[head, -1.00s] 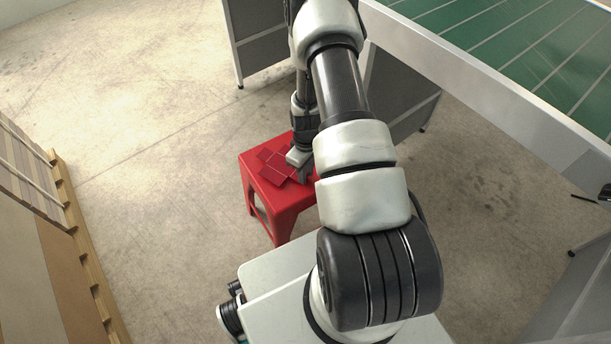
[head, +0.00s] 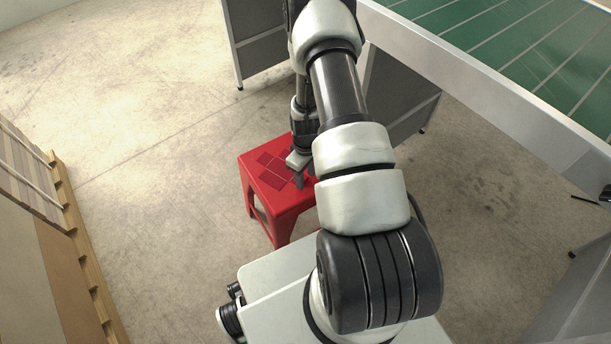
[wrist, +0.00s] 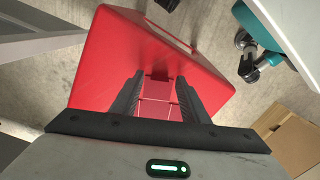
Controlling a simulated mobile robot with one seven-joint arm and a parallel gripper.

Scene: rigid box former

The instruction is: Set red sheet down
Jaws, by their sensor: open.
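The red sheet (head: 274,164), a dark red flat piece with several panels, lies on top of a red stool (head: 283,197). In the wrist view the sheet (wrist: 155,108) shows between my fingers, against the stool's brighter red top (wrist: 108,62). My gripper (head: 300,180) is low over the right part of the stool top. In the wrist view the two fingers of my gripper (wrist: 160,76) stand apart on either side of the sheet. My gripper and arm hide part of the sheet in the head view.
A long table with a green top (head: 520,45) stands at the right, with grey panels (head: 395,95) below it. A wooden pallet (head: 75,225) with boards is at the left. In the wrist view a cardboard box (wrist: 290,135) is at the right. The floor left of the stool is clear.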

